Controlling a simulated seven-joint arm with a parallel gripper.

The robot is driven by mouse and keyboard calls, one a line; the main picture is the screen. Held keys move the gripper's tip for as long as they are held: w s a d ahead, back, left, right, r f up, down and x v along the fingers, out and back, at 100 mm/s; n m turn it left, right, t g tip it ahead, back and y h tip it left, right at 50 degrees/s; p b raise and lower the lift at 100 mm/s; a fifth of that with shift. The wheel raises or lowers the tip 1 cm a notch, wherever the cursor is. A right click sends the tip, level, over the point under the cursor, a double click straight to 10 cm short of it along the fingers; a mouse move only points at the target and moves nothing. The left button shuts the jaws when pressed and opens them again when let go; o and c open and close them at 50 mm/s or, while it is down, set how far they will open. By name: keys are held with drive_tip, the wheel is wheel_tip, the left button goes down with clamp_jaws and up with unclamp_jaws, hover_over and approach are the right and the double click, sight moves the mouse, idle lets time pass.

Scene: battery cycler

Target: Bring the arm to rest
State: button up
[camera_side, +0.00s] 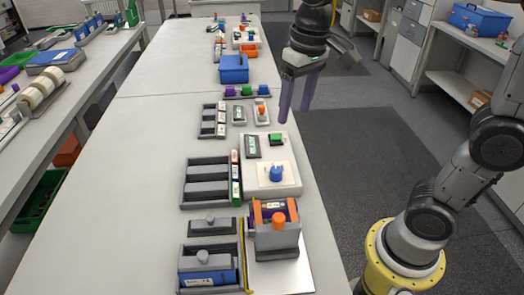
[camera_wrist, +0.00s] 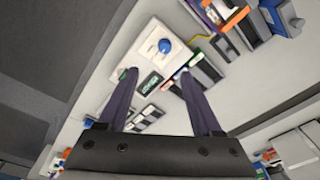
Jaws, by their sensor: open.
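My gripper (camera_side: 297,98) hangs above the right edge of the long table (camera_side: 160,150) in the side view, fingers pointing down. Its two purple-grey fingers stand apart with nothing between them. In the wrist view my gripper (camera_wrist: 162,88) also shows open and empty, with the white cycler unit (camera_wrist: 140,60) and its blue knob beyond the fingertips. In the side view that cycler unit (camera_side: 258,188) sits on the table, nearer the camera than my gripper, with a blue knob (camera_side: 276,173) and a small screen. The fingers look clear of everything on the table.
Grey slotted trays (camera_side: 205,193) stand left of the cycler unit. A grey fixture with an orange knob (camera_side: 278,219) and a tray holding a blue block (camera_side: 210,278) stand at the near end. A blue box (camera_side: 233,69) sits farther back. The table's left side is bare.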

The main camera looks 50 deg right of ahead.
drive_tip(key=s+d+f+n+t, duration=0.1)
drive_tip(key=s+f+t, duration=0.1)
drive_tip(key=s, duration=0.5)
drive_tip(key=s+d+f+n+t, duration=0.1)
drive_tip(key=s+f+t, duration=0.1)
drive_tip(key=s, duration=0.4)
drive_tip(key=shift+s+d, duration=0.25)
drive_tip(key=shift+s, duration=0.15)
idle(0.3)
